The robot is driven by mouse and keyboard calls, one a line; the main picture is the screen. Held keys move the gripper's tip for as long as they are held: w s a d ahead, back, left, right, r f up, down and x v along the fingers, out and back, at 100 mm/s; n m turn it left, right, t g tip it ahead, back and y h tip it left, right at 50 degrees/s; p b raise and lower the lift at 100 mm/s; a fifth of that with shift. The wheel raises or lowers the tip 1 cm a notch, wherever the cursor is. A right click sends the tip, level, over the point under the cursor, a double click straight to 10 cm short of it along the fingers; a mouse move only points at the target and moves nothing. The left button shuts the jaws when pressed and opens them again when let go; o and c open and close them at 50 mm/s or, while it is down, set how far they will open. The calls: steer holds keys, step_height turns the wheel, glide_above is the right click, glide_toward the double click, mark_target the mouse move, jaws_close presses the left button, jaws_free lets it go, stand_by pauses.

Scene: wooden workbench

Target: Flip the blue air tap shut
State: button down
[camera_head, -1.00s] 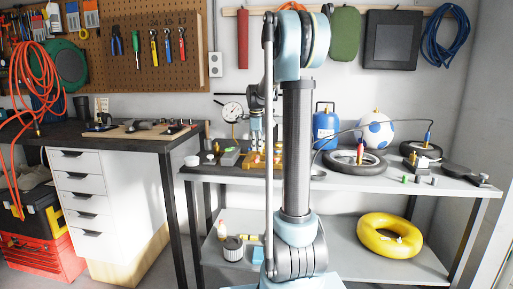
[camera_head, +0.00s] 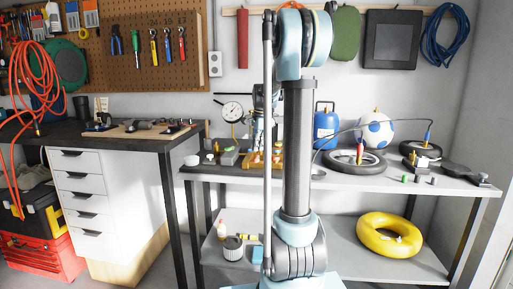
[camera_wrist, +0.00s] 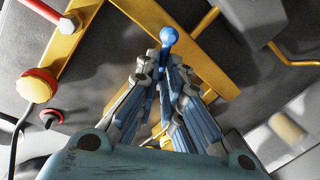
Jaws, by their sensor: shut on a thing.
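The blue air tap (camera_wrist: 169,36) shows in the wrist view as a blue lever with a round knob at its end, sticking out past my fingertips. My gripper (camera_wrist: 166,68) is shut on the lever, with a finger on each side of it. The tap's base is hidden behind the fingers. In the head view my gripper (camera_head: 257,130) is over the yellow fixture (camera_head: 256,160) on the bench, partly hidden by my own arm. The tap cannot be made out there.
A red-capped yellow fitting (camera_wrist: 38,85) and a small red knob (camera_wrist: 51,118) are near the yellow bars. A dial gauge (camera_head: 232,111) stands just left of my gripper. A blue gas bottle (camera_head: 326,125), a ball (camera_head: 377,134) and a tyre (camera_head: 352,163) are to the right.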

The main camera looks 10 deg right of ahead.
steer(key=n, duration=0.4)
steer(key=n+y, duration=0.1)
steer(key=n, duration=0.1)
steer(key=shift+s+d+g, duration=0.2)
steer(key=shift+d+g, duration=0.1)
steer(key=shift+d, duration=0.1)
steer(key=n, duration=0.6)
steer(key=shift+s+d+g+y, duration=0.15)
steer(key=shift+d+g+y, duration=0.15)
steer(key=shift+d+g, duration=0.1)
steer(key=c, duration=1.7)
jaws_free()
steer(key=r, duration=0.4)
steer(key=d+r, duration=0.1)
steer(key=r, duration=0.2)
steer(key=d+r, duration=0.1)
steer(key=r, duration=0.3)
steer(key=shift+s+d+r, duration=0.1)
steer(key=shift+s+r, duration=0.2)
